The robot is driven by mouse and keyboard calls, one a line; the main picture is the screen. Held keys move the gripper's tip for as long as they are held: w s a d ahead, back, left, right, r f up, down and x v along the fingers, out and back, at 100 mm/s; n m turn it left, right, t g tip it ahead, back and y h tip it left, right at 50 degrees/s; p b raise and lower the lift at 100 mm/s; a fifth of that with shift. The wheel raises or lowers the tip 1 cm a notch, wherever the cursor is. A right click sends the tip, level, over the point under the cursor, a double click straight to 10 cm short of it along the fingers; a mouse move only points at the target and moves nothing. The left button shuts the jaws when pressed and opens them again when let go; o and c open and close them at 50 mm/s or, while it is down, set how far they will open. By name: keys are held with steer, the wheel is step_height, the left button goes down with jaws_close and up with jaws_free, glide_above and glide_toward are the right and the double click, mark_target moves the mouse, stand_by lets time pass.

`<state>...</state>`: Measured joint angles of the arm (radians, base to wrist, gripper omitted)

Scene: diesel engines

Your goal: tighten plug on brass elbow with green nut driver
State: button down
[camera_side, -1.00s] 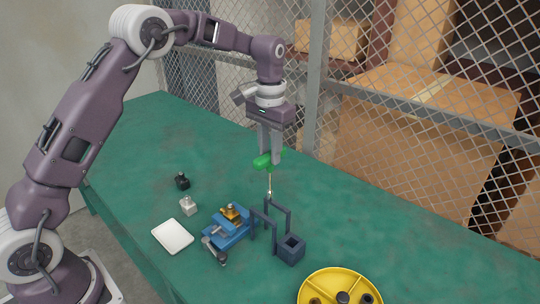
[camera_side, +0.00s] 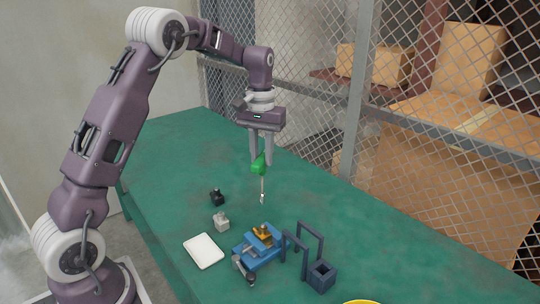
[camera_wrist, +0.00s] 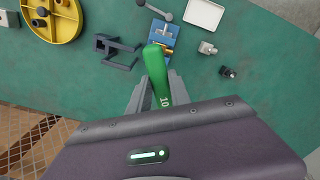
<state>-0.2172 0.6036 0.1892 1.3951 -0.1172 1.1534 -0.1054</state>
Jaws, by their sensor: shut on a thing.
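My gripper (camera_side: 261,160) is shut on the green nut driver (camera_side: 259,163), by its handle. The driver's thin shaft points down, slightly tilted, with its tip in the air above the bench. In the wrist view the green handle (camera_wrist: 156,70) shows between the fingers, marked "10"; the shaft is hidden there. The brass elbow (camera_side: 262,232) is clamped in a blue vise (camera_side: 252,248), below the driver tip in the side view. The vise (camera_wrist: 163,32) also shows in the wrist view. The plug on the elbow is too small to make out clearly.
A dark frame holder (camera_side: 321,275) stands right of the vise. A white tray (camera_side: 203,251), a grey fitting (camera_side: 221,222) and a black fitting (camera_side: 217,197) lie to the left. A yellow divided tray (camera_wrist: 73,22) holds dark parts. A mesh fence (camera_side: 440,100) runs behind the bench.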

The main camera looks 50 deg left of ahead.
mark_target(262, 176)
steer(key=shift+f, duration=4.3)
